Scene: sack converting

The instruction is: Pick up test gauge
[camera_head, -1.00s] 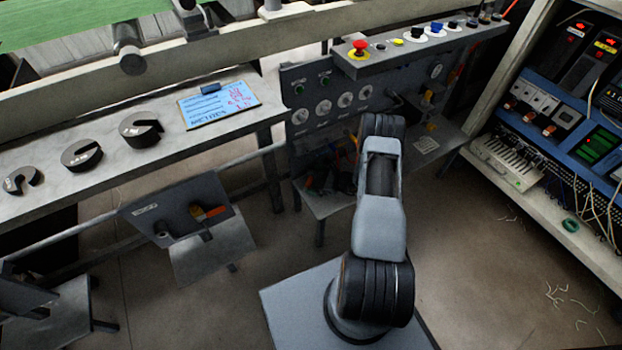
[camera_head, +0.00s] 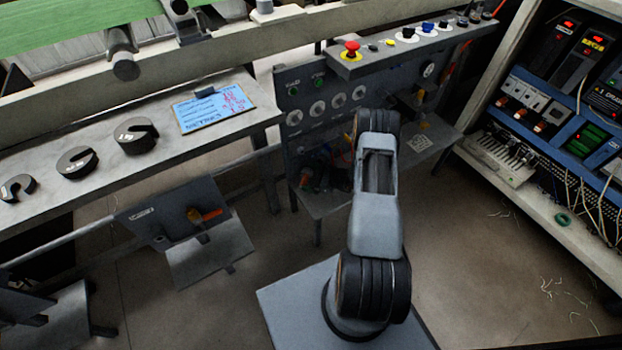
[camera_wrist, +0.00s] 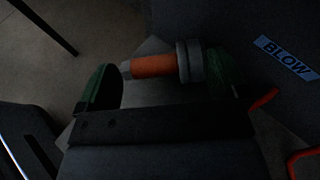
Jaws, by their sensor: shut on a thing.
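In the wrist view, my gripper (camera_wrist: 165,85) has dark jaws with green pads. It is shut on an orange cylinder with a grey collar at its right end, which I take to be the test gauge (camera_wrist: 153,67). The piece lies crosswise between the two pads; its far side and any dial are not visible. In the head view my arm reaches away toward the grey control panel, and its upper links hide the gripper and the held piece.
A dark panel marked BLOW (camera_wrist: 286,57) is close on the right in the wrist view, with red bent parts below it. The head view shows the knobbed control panel (camera_head: 300,100), slotted weights on the left bench (camera_head: 60,190), a blue-white sheet (camera_head: 214,108) and an open electrical cabinet (camera_head: 540,190).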

